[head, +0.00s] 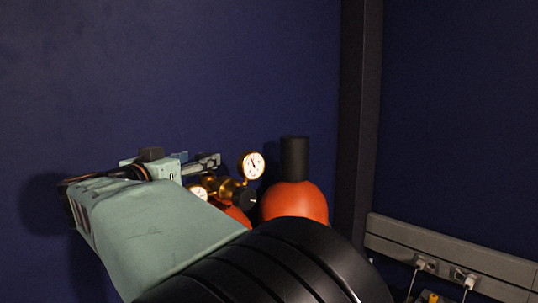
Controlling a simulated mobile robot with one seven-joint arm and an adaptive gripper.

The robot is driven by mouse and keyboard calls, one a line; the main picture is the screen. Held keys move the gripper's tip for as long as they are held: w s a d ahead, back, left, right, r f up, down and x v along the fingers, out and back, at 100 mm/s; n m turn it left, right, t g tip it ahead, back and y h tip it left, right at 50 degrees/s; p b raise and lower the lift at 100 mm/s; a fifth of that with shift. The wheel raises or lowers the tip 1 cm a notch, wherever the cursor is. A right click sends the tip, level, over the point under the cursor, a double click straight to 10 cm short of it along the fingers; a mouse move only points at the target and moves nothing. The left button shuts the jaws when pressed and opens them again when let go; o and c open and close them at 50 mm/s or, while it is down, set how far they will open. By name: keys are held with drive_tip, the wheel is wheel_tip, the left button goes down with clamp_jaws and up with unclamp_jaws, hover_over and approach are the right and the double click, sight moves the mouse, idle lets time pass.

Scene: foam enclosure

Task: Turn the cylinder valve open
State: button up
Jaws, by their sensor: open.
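The upper gauge (253,166) faces me; the lower gauge (199,191) is partly covered by my arm. A black knob (244,197) is on the regulator's front. My gripper (208,163) is just left of and behind the regulator, pointing right. It is open, but its fingers are small in view. I cannot make out the cylinder valve's handle, or whether my gripper touches it. My arm hides most of this cylinder.
A second orange cylinder (295,202) with a black cap (294,158) stands close to the right of the regulator. Dark blue walls (170,75) meet at a dark post (360,110). A grey rail with sockets and plugs (440,266) runs along the right wall.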

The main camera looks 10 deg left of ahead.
drive_tip(key=shift+w+d, duration=0.25)
drive_tip(key=shift+w, duration=1.05)
drive_tip(key=shift+c, duration=0.5)
drive_tip(key=c, duration=1.1)
